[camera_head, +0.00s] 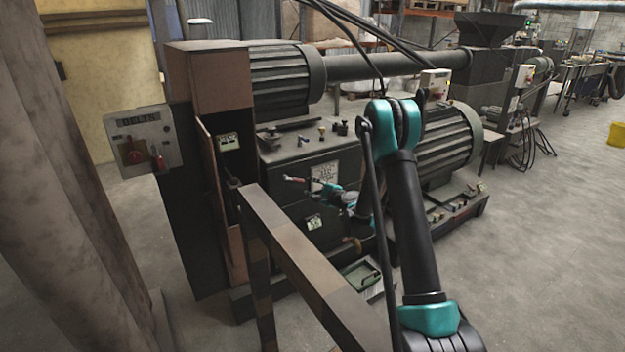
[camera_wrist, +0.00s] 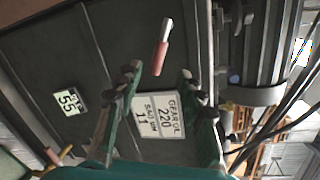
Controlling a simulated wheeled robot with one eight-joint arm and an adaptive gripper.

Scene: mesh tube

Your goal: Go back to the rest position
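My gripper (camera_head: 322,187) is in front of the dark green machine cabinet (camera_head: 290,150), low in the middle of the head view. In the wrist view my gripper (camera_wrist: 160,80) has its two fingers spread apart with nothing between them. A small lever with a red grip and a pale end (camera_wrist: 160,48) shows just beyond the fingertips, apart from them. It also shows in the head view as a small red piece (camera_head: 294,179) left of the gripper.
A brown metal rail (camera_head: 300,255) stands in front of the machine, near my arm. A grey control box with red switches (camera_head: 145,140) is at left, by a thick column (camera_head: 60,200). A large ribbed motor (camera_head: 450,145) is behind my arm. Open floor (camera_head: 540,240) lies at right.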

